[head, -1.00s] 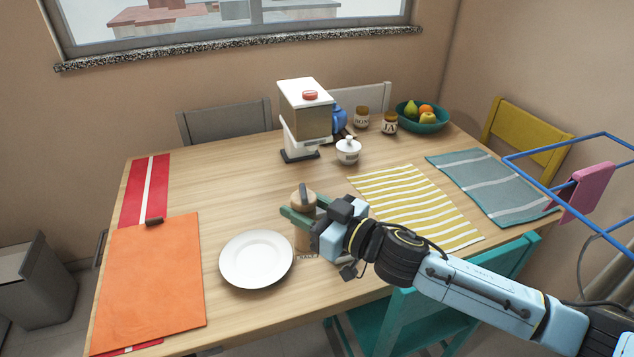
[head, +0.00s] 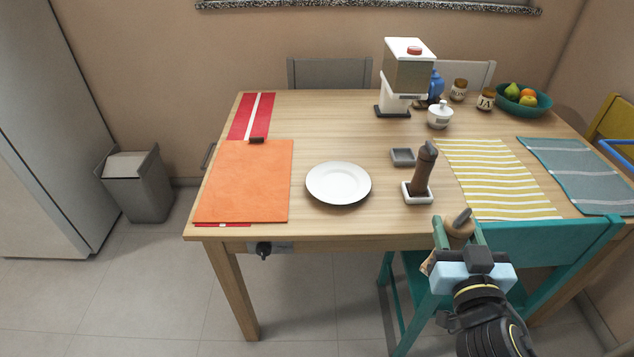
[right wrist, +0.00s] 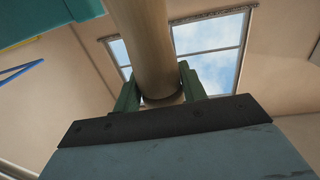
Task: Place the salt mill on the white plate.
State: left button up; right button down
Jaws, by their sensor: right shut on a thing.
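The salt mill (head: 461,224), a light wooden mill with a dark grey knob, is held in my right gripper (head: 457,236) off the table's front edge, near the teal chair. Its lower part is mostly hidden by the gripper. In the right wrist view the mill's pale cylinder (right wrist: 143,40) stands between the green fingers. The white plate (head: 338,183) lies empty near the front edge of the table, left of the gripper and apart from the mill. My left gripper is not in view.
A dark brown mill (head: 424,170) stands in a white square holder (head: 417,197) between plate and gripper. A grey square dish (head: 402,157) is behind it. An orange mat (head: 243,181) lies left of the plate. The teal chair (head: 540,247) stands at the front right.

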aim_at(338, 184)
jog(key=u, duration=2.2)
jog(key=i, duration=1.85)
jog(key=z, duration=3.05)
jog(key=i, duration=0.5)
